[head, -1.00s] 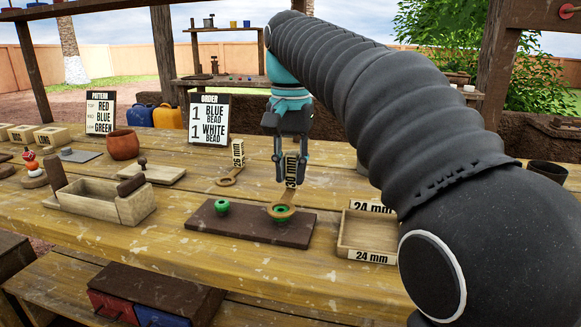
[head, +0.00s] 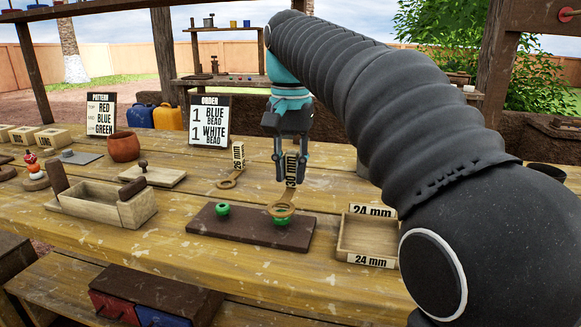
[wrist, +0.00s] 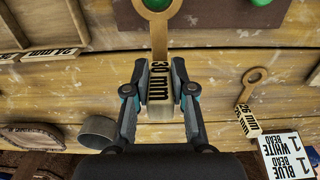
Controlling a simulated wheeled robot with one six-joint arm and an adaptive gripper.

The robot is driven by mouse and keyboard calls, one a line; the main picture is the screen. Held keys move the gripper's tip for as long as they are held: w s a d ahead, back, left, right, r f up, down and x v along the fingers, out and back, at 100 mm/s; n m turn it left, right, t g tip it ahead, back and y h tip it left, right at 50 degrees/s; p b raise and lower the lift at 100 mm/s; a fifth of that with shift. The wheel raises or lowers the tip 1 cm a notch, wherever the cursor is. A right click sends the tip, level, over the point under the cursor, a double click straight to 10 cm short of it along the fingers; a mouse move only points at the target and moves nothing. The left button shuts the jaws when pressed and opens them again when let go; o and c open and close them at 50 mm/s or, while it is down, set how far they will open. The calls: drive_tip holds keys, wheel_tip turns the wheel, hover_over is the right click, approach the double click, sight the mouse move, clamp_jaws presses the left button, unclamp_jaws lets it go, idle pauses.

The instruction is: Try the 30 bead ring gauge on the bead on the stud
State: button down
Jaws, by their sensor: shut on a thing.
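My gripper (head: 281,178) is shut on the upright, labelled handle block of the 30 mm bead ring gauge (head: 289,192). In the wrist view the block (wrist: 160,88) sits between the fingers. The gauge's wooden ring is level, at or just above the top of a green bead (head: 281,221) on the dark board (head: 245,232). The bead's body shows below the ring, and green shows through the ring in the wrist view. I cannot tell whether they touch. The stud is hidden. Another green bead (head: 222,209) stands on the board's left part.
The 26 mm gauge (head: 228,183) lies behind the board. A tray marked 24 mm (head: 368,236) is at right. Bare tabletop lies in front of the board.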

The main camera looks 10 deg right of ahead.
drive_tip(key=shift+r+p, duration=0.85)
drive_tip(key=shift+r, duration=0.75)
